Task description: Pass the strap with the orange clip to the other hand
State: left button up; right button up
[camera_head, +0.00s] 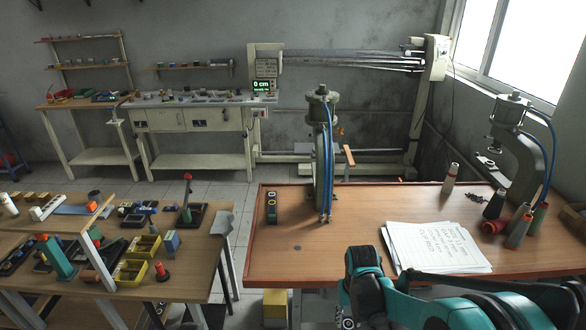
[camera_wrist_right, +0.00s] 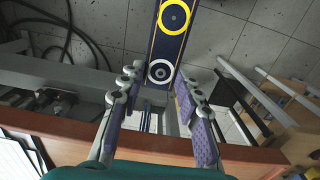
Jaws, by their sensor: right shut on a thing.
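In the right wrist view a long dark blue strap (camera_wrist_right: 167,45) with a yellow ring and a white ring on its face runs up out of the picture. Its near end lies between the fingertips of my right gripper (camera_wrist_right: 158,92), which is shut on it with purple-padded fingers. The strap hangs over the floor, past the table edge. I see no orange clip on the part that shows. In the head view my right arm is at the bottom right; its fingertips and the strap are hidden there. My left gripper is in neither view.
A wooden table (camera_head: 350,262) carries papers (camera_head: 437,247), a press (camera_head: 322,155), a second press (camera_head: 530,150), bottles and a small dark ringed block (camera_head: 271,207). A cluttered bench (camera_head: 195,280) stands at the left. The table's front left is clear.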

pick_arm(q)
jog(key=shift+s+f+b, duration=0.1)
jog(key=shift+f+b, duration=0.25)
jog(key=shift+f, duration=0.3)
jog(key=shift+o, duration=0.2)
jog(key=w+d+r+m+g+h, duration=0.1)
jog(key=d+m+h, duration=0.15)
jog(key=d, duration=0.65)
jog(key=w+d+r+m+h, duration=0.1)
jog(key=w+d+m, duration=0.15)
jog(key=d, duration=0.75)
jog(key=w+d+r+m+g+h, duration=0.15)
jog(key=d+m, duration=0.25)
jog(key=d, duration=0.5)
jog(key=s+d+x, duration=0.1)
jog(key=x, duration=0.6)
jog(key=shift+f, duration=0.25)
pick_arm(e)
jog(key=w+a+r+n, duration=0.4)
jog(key=a, duration=0.2)
jog(key=w+a+r+n, duration=0.3)
jog(key=a+r, duration=0.2)
jog(key=a, duration=0.2)
jog(key=shift+w+a+r+n, duration=0.15)
jog(key=shift+w+n, duration=0.25)
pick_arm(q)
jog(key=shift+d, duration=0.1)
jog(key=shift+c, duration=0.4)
